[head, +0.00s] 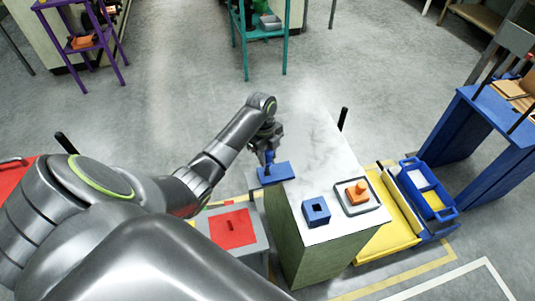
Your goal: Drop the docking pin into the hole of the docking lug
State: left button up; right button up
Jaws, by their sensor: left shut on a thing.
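My left gripper (269,147) reaches over the near-left edge of the pale counter and is shut on a small blue upright piece, seemingly the docking pin (269,158). Directly below it is a flat blue plate (279,174) at the counter's left edge, seemingly the docking lug. The pin's lower end meets the plate in the picture; I cannot tell whether it is in a hole, touching or just above. No hole shows in the plate from here. My right gripper is not in view.
On the counter (308,150) stand a blue block with a dark square hole (316,211) and a grey tray (372,204) with an orange piece (357,191). A grey cart with a red panel (232,229) is left of the counter. A yellow cart (385,236) with a blue bin is right.

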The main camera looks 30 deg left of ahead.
aim_at(268, 167)
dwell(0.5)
pick_arm(q)
jog(key=shift+p, duration=0.35)
jog(key=shift+f+b, duration=1.75)
jog(key=shift+f, duration=1.25)
jog(key=o, duration=1.1)
jog(key=r, duration=0.4)
jog(key=a+r+b, duration=0.1)
jog(key=r, duration=0.7)
jog(key=shift+w+a, duration=0.2)
jog(key=shift+a, duration=0.05)
notch_tip(268, 167, up, 4)
jog(key=p, duration=0.3)
jog(key=shift+a+f, duration=0.1)
jog(key=shift+a, duration=0.05)
jog(key=shift+a+r+p, duration=0.1)
jog(key=shift+r+p, duration=0.65)
jog(key=shift+p, duration=0.1)
